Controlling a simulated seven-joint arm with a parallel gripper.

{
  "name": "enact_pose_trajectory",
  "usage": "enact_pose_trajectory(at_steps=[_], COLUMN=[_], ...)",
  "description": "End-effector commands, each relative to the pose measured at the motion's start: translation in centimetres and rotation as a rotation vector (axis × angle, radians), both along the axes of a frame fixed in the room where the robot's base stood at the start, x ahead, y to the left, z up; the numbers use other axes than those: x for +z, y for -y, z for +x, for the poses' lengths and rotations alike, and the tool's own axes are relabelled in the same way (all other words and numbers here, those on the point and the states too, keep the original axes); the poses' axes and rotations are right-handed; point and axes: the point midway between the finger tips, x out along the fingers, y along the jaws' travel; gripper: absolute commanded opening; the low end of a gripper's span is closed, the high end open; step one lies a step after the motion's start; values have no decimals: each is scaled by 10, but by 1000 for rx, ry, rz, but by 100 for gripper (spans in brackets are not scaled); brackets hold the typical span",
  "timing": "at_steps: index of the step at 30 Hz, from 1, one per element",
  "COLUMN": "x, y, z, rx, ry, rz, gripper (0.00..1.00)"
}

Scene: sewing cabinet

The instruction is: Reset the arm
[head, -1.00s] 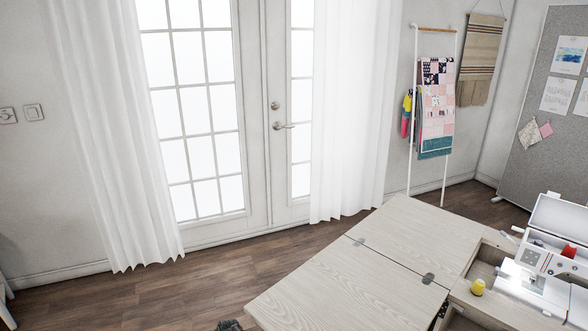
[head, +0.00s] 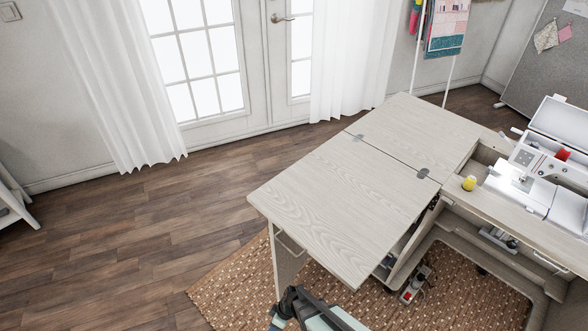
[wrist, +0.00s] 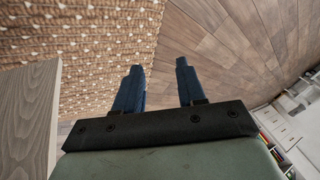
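My gripper (wrist: 158,67) shows in the wrist view with its two dark blue fingers apart and nothing between them. The brown woven rug and the wood floor lie beyond the fingertips. A pale wooden edge (wrist: 28,120), seemingly of the cabinet, is to the left of the fingers, apart from them. In the head view, part of my arm shows at the bottom edge, in front of the cabinet's extended leaf (head: 345,205); its fingers cannot be made out there.
A power strip (head: 414,285) lies on the rug (head: 225,295) under the cabinet. The wood floor (head: 130,245) at left is clear. White curtains (head: 125,90) hang by the door.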

Motion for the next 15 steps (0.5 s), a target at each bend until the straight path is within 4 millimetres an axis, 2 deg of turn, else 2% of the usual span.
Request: enact_pose_trajectory(at_steps=[1, 8, 15], x=[6, 25, 58], y=[15, 80, 163], z=[-12, -44, -84], rx=[-33, -243, -575], ry=[-34, -205, -400], rz=[-20, -171, -441], gripper=[40, 40, 40])
